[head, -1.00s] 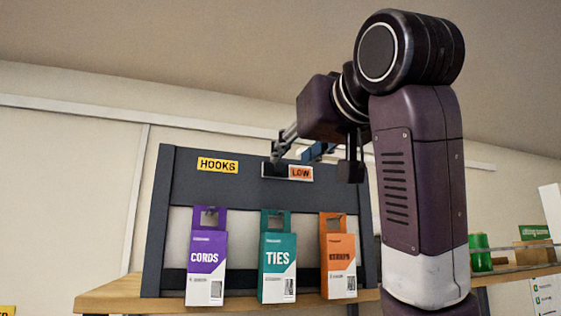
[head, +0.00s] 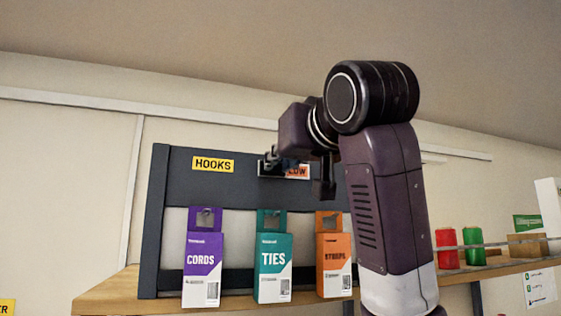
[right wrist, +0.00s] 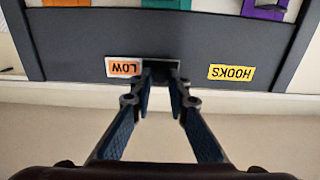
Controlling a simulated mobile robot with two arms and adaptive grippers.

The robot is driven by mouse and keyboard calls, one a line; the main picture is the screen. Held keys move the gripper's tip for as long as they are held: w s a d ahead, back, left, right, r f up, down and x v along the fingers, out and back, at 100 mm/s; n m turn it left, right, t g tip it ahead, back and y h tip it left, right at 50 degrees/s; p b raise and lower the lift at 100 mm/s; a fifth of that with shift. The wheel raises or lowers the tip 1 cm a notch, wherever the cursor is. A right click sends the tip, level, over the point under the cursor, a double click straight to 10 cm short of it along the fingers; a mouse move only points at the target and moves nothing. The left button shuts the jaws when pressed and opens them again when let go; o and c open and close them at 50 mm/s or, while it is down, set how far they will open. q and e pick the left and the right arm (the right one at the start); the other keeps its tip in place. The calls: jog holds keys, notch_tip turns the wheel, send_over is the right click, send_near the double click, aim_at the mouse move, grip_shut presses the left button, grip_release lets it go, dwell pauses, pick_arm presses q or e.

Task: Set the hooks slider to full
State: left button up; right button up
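The yellow HOOKS label (head: 213,165) is on a dark board and shows upside down in the right wrist view (right wrist: 232,73). Beside it is the slider strip, showing an orange LOW window (head: 299,172); the wrist view shows this window inverted (right wrist: 124,67). A dark piece (right wrist: 160,66), apparently the slider's tab, sits beside LOW on the side toward HOOKS. My right gripper (right wrist: 161,88) is open, its fingertips apart in front of that piece; I cannot tell whether they touch it. In the head view, the right gripper (head: 288,165) covers part of the strip. My left gripper is not in view.
CORDS (head: 203,262), TIES (head: 273,262) and STRAPS (head: 334,258) cartons hang below the board, above a wooden shelf (head: 110,287). Red (head: 447,249) and green (head: 474,246) containers stand at the right. The wall area above the board is clear.

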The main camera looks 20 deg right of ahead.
grip_shut()
jog(key=shift+d, duration=0.35)
jog(key=d+b, duration=0.1)
jog(key=d, duration=0.4)
jog(key=shift+w+d, duration=0.1)
jog(key=shift+w, duration=0.05)
jog(key=shift+o, duration=2.4)
grip_release()
jog(key=o, duration=0.3)
jog(key=shift+w+d, duration=0.1)
jog(key=shift+w, duration=0.05)
jog(key=shift+s, duration=0.4)
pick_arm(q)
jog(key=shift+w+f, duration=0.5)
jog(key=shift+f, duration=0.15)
pick_arm(e)
jog(key=shift+s+d, duration=0.2)
jog(key=shift+s, duration=2.6)
jog(key=shift+s+d, duration=0.15)
jog(key=shift+s, duration=2.6)
